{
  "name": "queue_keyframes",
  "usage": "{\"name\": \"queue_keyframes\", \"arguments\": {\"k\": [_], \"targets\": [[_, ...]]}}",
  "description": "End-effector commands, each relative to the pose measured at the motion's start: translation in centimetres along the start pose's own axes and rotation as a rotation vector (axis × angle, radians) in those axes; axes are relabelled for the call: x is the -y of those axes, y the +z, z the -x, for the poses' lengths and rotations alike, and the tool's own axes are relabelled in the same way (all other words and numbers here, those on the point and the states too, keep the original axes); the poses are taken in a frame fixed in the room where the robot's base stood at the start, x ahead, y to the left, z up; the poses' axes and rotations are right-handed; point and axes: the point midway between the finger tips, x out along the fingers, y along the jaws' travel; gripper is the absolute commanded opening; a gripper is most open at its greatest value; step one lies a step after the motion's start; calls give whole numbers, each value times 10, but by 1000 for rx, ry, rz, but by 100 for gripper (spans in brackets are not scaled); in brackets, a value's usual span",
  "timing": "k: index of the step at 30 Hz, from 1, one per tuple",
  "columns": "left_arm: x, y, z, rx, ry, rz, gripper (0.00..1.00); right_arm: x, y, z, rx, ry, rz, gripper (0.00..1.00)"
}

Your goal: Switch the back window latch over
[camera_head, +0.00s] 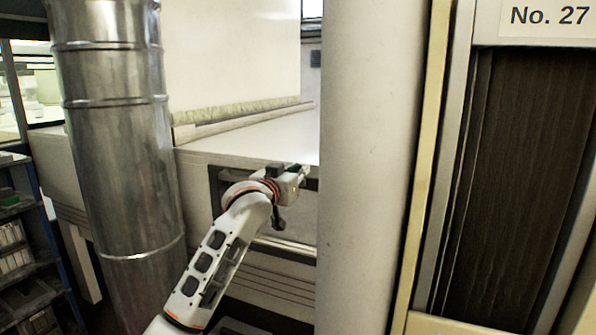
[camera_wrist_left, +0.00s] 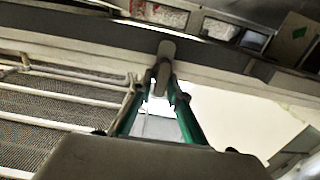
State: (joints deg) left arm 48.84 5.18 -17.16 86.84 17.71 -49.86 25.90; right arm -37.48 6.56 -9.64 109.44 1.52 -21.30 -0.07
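My left gripper (camera_head: 301,172) is at the end of my white arm in the head view, in front of the pale cabinet and close to the edge of the tall column, which may hide part of the fingertips. In the left wrist view its green fingers (camera_wrist_left: 161,84) converge with dark tips on both sides of a small, rounded grey handle, which looks like the window latch (camera_wrist_left: 167,49). The fingers appear shut on its lower part. The handle stands near upright in this view, against a pale frame bar. I cannot make out the latch in the head view. My right gripper is not in view.
A thick pale column (camera_head: 367,170) stands just right of my left gripper. A shiny metal duct (camera_head: 125,150) stands left of my arm. A dark ribbed panel (camera_head: 520,180) under a "No. 27" sign (camera_head: 548,17) is at right. Shelves (camera_head: 20,250) stand far left.

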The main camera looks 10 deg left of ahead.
Motion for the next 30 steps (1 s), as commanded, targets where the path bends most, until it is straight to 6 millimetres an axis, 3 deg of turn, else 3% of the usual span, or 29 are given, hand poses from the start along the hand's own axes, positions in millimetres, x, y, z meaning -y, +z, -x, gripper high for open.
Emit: {"name": "queue_keyframes", "arguments": {"k": [16, 30], "targets": [[0, 0, 0, 0, -1, -79, 0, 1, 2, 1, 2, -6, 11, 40], [-6, 1, 0, -1, -1, -473, 0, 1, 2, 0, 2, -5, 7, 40]]}}
